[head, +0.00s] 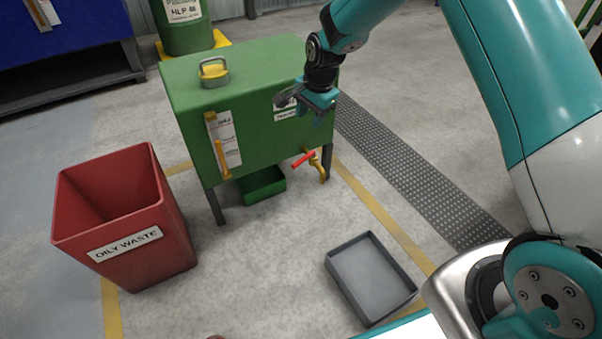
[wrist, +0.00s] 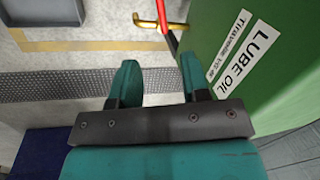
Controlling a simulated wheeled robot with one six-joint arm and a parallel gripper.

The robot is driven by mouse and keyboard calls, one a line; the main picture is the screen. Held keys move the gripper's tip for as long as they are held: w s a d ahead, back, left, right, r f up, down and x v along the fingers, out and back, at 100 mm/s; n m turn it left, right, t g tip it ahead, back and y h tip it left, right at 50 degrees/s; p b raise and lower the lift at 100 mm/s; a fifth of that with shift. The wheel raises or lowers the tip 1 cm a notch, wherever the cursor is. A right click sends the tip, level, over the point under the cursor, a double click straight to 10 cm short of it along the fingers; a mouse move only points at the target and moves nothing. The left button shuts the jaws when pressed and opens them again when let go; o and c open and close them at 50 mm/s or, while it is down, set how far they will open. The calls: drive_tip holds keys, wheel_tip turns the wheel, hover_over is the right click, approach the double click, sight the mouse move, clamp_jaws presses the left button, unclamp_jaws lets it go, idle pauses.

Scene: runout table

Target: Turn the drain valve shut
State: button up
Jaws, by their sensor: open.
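The drain valve sticks out low on the right end of a green oil tank (head: 240,115) on legs. It has a red lever handle (head: 303,159) and a brass spout (head: 320,170) that bends down. In the wrist view the red handle (wrist: 172,42) and the brass body (wrist: 161,12) show at the top, beyond the fingertips. My gripper (head: 318,110) is above the valve, close to the tank's labelled front. In the wrist view my gripper (wrist: 160,85) has its two teal fingers apart with nothing between them. The handle lies outside the fingers.
A green drip tray (head: 263,186) sits under the tank. A red oily-waste bin (head: 120,215) stands at left, and a grey tray (head: 370,278) lies on the floor in front. The floor between them is clear. The tank wall with a lube oil label (wrist: 249,55) is close at right in the wrist view.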

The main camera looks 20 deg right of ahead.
sight(300, 160)
drive_tip(key=w+f+b, duration=0.1)
drive_tip(key=f+b, duration=0.1)
drive_tip(key=f, duration=0.4)
drive_tip(key=w+a+f+b, duration=0.1)
drive_tip(key=f+b, duration=0.2)
drive_tip(key=f, duration=0.2)
drive_tip(key=w+f+b, duration=0.1)
drive_tip(key=f+b, duration=0.2)
drive_tip(key=f, duration=0.3)
drive_tip(key=shift+a+f, duration=0.25)
drive_tip(key=shift+f, duration=0.05)
clamp_jaws()
